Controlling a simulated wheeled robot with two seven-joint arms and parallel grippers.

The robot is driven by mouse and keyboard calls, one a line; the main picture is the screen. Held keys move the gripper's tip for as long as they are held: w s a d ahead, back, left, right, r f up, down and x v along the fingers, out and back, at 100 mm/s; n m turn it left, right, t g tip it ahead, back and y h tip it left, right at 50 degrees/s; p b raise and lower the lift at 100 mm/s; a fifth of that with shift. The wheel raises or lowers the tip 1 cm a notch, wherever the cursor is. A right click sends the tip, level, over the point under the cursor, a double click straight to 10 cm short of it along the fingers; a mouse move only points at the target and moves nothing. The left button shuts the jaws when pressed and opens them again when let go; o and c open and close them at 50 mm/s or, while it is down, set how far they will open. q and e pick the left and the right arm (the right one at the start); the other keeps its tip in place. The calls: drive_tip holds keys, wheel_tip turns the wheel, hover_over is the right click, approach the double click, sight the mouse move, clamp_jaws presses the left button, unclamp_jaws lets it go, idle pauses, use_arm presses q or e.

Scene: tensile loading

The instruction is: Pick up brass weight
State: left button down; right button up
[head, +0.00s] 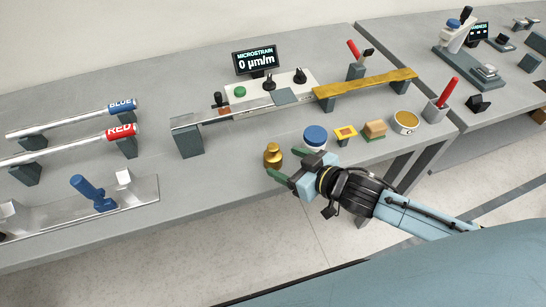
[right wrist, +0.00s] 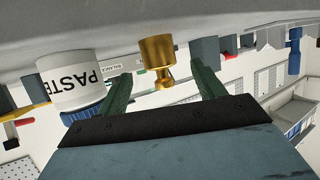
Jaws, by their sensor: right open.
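The brass weight (head: 273,156) stands upright on the grey bench near its front edge. My right gripper (head: 291,164) reaches in from the right, low over the bench, with its green fingertips apart beside the weight. In the right wrist view, where the scene is upside down, the brass weight (right wrist: 157,60) shows between the two open green fingers (right wrist: 163,80). I cannot tell whether either finger touches it. My left gripper is not in view.
A white jar with a blue lid (head: 315,137) stands close behind the right gripper; its PASTE label shows in the right wrist view (right wrist: 72,80). A strain display (head: 256,61) is behind.

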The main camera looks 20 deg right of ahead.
sight(280, 161)
drive_tip(key=shift+f+b+x, duration=0.15)
drive_tip(key=shift+b+x, duration=0.05)
drive_tip(key=shift+x, duration=1.35)
drive_tip(key=shift+f+b+x, duration=0.15)
drive_tip(key=shift+f+x, duration=0.05)
drive_tip(key=shift+x, duration=1.3)
drive_tip(key=shift+s+d, duration=0.15)
drive_tip(key=c, duration=1.4)
drive_tip(key=shift+r, duration=0.15)
clamp_jaws()
